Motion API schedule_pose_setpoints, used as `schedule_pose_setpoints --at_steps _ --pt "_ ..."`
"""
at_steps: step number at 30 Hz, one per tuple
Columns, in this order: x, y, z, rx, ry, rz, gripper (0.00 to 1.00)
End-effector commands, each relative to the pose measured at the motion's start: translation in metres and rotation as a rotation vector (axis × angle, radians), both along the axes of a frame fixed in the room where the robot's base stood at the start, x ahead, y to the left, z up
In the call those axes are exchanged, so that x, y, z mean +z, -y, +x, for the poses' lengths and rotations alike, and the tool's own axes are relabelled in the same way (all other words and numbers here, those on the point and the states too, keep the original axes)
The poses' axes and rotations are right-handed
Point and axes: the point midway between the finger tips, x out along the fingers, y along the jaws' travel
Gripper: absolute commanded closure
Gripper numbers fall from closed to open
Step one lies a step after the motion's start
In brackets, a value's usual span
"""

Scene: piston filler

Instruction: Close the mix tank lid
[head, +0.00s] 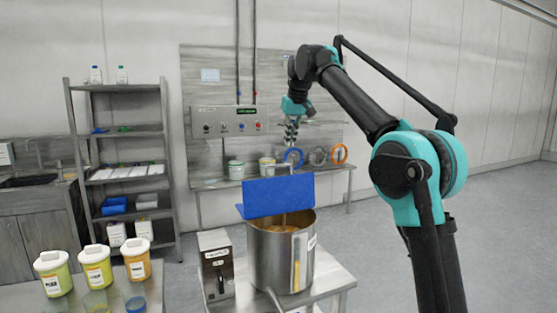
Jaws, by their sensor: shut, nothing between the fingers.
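The mix tank (270,262) is a steel pot on a metal table, with orange-brown contents visible through its open top. A grey handle (281,168) sits along the lid's top edge. My gripper (291,141) is shut and empty, pointing down. In the picture it is above the lid's upper right part, apart from it. I cannot tell its depth relative to the lid.
A grey control box (215,265) stands left of the tank. Three lidded tubs (96,266) stand on a table at the lower left. A back bench (212,184) holds jars and coloured rings (317,156). A shelf rack (120,133) is at the left. Floor at right is clear.

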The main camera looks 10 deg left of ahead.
Motion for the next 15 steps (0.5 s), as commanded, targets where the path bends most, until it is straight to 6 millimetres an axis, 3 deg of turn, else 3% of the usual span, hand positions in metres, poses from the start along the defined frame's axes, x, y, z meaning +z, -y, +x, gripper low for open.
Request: schedule_pose_setpoints --at_steps 3,7,15 --pt "0.018 -0.025 -0.011 0.039 0.0 0.0 1.0" --pt "0.026 -0.037 -0.018 0.058 0.001 0.0 1.0" --pt "0.008 -0.043 -0.012 0.061 0.001 0.0 1.0"
